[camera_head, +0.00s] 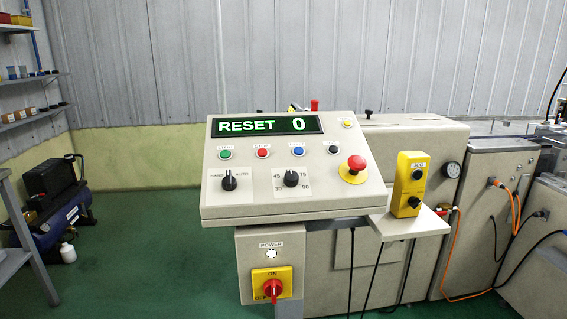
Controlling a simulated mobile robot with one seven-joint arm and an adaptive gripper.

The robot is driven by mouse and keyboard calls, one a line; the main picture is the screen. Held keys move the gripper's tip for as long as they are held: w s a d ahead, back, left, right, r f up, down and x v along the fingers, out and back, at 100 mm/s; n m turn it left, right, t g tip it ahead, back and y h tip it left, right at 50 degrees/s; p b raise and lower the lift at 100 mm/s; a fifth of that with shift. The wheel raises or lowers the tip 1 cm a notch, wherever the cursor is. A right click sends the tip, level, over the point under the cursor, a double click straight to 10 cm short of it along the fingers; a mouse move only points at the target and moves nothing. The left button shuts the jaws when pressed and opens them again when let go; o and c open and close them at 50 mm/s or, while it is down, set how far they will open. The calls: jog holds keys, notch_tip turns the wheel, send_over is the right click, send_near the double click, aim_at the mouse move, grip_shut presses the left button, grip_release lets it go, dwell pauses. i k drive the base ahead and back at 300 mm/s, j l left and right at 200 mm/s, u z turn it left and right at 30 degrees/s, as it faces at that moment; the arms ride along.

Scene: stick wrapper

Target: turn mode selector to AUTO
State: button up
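The mode selector (229,181) is a small black rotary knob at the lower left of the sloped control panel (340,196). The label HAND is at its left and AUTO at its right. The knob's grip looks roughly upright between the two labels; its exact pointing is too small to tell. A green-lit display (265,125) above it reads RESET 0. My gripper is not in view, and nothing covers the knob.
A second black knob (291,179) sits right of the selector, below a row of coloured buttons. A red emergency stop (355,165) and a yellow jog box (409,184) are farther right. A red-and-yellow power switch (272,286) is below. Green floor (150,260) is open at left.

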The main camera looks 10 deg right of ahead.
aim_at(229, 183)
jog(key=i+u, duration=0.1)
jog(key=u, duration=0.25)
jog(key=i+u, duration=0.15)
jog(key=u, duration=0.25)
jog(key=i+u, duration=0.1)
jog(key=u, duration=0.25)
